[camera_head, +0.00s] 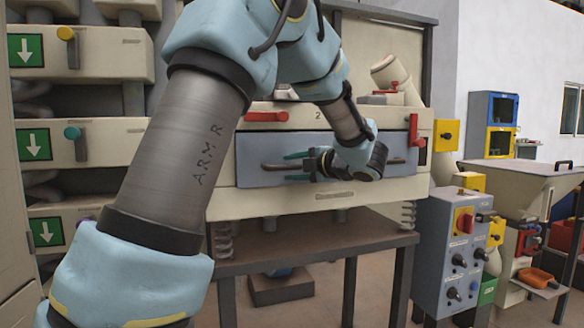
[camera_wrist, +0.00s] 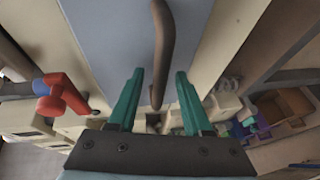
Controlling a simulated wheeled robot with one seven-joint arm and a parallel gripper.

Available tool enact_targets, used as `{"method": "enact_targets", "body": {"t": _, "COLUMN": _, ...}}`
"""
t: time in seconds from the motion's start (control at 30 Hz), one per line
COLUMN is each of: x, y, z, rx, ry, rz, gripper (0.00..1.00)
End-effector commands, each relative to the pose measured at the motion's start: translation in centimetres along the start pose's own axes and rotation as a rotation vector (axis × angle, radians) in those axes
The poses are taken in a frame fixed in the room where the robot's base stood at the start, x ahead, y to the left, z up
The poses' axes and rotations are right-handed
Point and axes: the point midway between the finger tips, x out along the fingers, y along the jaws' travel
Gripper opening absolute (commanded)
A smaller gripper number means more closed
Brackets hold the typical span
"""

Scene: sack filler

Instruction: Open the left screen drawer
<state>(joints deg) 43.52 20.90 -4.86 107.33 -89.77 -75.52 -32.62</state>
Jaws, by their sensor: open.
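A blue-grey drawer front (camera_head: 250,152) is set in the beige machine in front of me and looks closed. A dark bar handle (camera_head: 272,166) runs sideways across it, its middle hidden by my gripper. My gripper (camera_head: 291,167) has teal fingers pointing left, one above and one below the handle's line. In the wrist view, the drawer front (camera_wrist: 110,35) fills the upper middle. The handle (camera_wrist: 163,40) passes between the two spread fingertips of my gripper (camera_wrist: 160,72). A gap shows on both sides, and I see no clear contact.
Red clamps sit at the drawer's upper left (camera_head: 266,116) and right end (camera_head: 413,130); a red latch shows in the wrist view (camera_wrist: 62,94). A grey control box (camera_head: 455,250) stands at lower right. Beige units with green arrow signs (camera_head: 34,145) stand at left.

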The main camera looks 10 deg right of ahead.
Motion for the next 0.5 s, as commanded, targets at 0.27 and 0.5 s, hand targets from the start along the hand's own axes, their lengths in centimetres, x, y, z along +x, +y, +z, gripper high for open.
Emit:
{"method": "enact_targets", "body": {"t": 0.27, "x": 0.43, "y": 0.0, "z": 0.02, "rx": 0.0, "ry": -0.001, "rz": 0.0, "gripper": 0.5}}
{"method": "enact_targets", "body": {"t": 0.5, "x": 0.41, "y": 0.0, "z": 0.01, "rx": 0.0, "ry": -0.001, "rz": 0.0, "gripper": 0.3}}
